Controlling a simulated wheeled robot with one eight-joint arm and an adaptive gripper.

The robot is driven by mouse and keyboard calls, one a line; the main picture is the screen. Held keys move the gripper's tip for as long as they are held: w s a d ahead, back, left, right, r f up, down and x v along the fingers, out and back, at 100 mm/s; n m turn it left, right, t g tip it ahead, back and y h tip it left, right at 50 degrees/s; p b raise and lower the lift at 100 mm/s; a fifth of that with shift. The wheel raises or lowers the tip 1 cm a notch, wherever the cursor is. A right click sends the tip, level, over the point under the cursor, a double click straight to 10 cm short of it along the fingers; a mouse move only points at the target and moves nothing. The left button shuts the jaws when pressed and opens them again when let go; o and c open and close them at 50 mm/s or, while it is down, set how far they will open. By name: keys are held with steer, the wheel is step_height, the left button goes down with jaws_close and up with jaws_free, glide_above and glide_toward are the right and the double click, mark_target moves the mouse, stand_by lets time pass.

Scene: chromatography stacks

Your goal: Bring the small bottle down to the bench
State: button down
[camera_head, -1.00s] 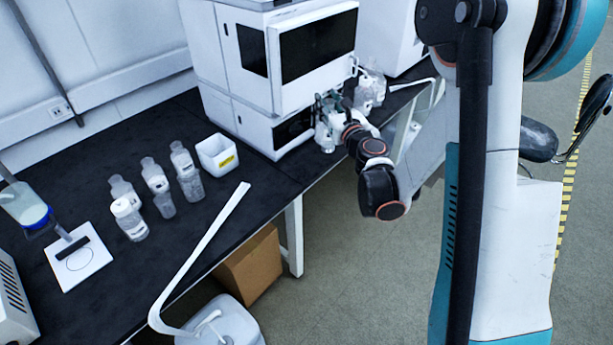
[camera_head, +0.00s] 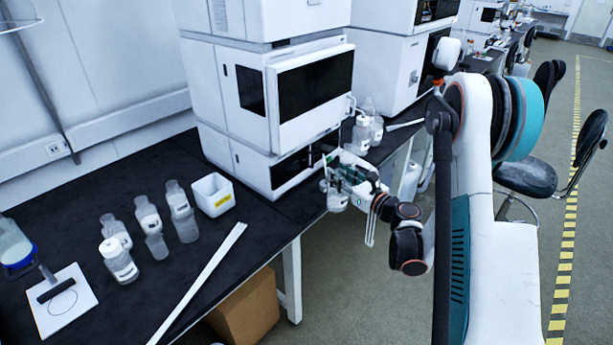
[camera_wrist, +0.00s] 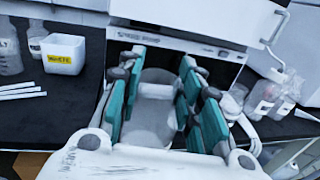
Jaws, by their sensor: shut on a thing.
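My gripper (camera_head: 338,174) is shut on a small clear bottle (camera_head: 337,201). It is at the front edge of the black bench (camera_head: 275,218), before the white instrument's lower unit. In the wrist view the green-padded fingers of my gripper (camera_wrist: 160,88) sit on both sides of the bottle (camera_wrist: 152,112), which has a whitish band. The fingers hide part of it. I cannot tell whether its base touches the bench or hangs over the edge.
The white instrument stack (camera_head: 280,100) stands close behind my gripper. More bottles (camera_head: 362,132) stand to its right. On the left are a white bin (camera_head: 213,195), several clear bottles (camera_head: 118,260) and a white plate (camera_head: 63,303).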

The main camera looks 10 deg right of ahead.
steer(key=s+a+b+x, duration=0.1)
steer(key=a+b+x, duration=0.15)
steer(key=x, duration=0.95)
step_height(320, 180, down, 7)
steer(key=b, duration=0.3)
steer(key=shift+w+a+b, duration=0.2)
steer(key=shift+w+b, duration=0.2)
steer(key=shift+w, duration=0.05)
steer(key=shift+f, duration=0.15)
steer(key=c, duration=1.1)
jaws_free()
